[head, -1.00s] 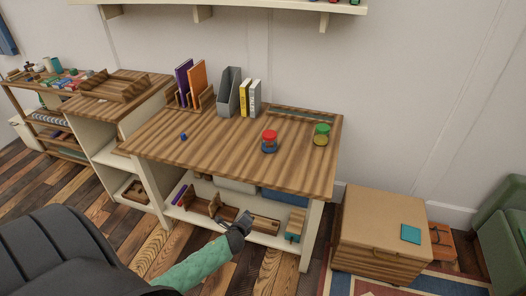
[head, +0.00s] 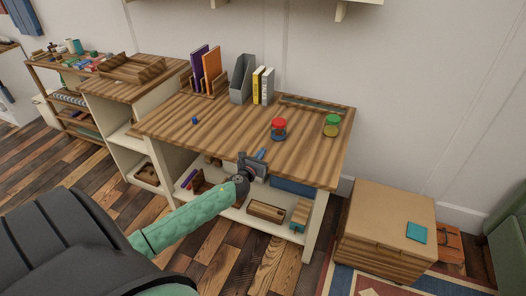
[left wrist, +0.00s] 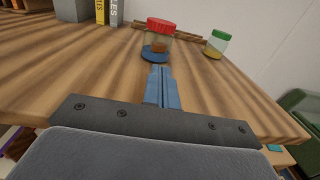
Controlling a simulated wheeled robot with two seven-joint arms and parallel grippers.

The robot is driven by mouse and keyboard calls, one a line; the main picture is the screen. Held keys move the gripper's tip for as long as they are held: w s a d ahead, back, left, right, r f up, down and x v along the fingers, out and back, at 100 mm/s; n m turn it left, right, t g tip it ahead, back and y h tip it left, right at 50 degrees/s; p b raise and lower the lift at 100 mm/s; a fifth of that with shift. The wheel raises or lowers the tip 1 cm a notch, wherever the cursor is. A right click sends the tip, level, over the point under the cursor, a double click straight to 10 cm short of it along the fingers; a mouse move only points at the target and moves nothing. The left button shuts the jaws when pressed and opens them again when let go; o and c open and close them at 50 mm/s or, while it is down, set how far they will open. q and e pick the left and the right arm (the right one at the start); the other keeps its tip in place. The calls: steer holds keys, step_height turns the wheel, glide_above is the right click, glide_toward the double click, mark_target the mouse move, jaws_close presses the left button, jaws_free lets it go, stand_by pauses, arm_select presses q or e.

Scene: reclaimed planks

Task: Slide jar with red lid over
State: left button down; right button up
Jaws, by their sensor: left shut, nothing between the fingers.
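The jar with the red lid (head: 279,129) stands upright on the wooden table top (head: 220,125), right of its middle. In the left wrist view the red-lidded jar (left wrist: 158,40) is clear with a blue lower part, straight ahead of the fingers. My left gripper (head: 261,154) is at the table's front edge, in front of the jar and a little to its left. Its blue fingers (left wrist: 161,88) are shut with nothing between them. A gap to the jar shows in the head view. My right gripper is not in view.
A green-lidded jar (head: 332,125) stands right of the red-lidded one. A grey file holder (head: 241,79), books (head: 263,86) and a small blue object (head: 194,120) are on the table. The table's left front is mostly clear. A low wooden cabinet (head: 385,225) stands at right.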

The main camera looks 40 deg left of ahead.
mark_target(276, 132)
arm_select(q)
steer(key=w, duration=0.3)
steer(key=w+a+p, duration=0.1)
steer(key=w, duration=0.3)
steer(key=w+a+p, duration=0.1)
steer(key=w, duration=0.2)
steer(key=shift+w, duration=0.25)
steer(key=shift+w+a, duration=0.15)
steer(key=shift+w, duration=0.5)
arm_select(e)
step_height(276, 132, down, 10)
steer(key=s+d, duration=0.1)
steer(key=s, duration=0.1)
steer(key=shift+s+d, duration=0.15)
arm_select(q)
steer(key=shift+w, duration=0.1)
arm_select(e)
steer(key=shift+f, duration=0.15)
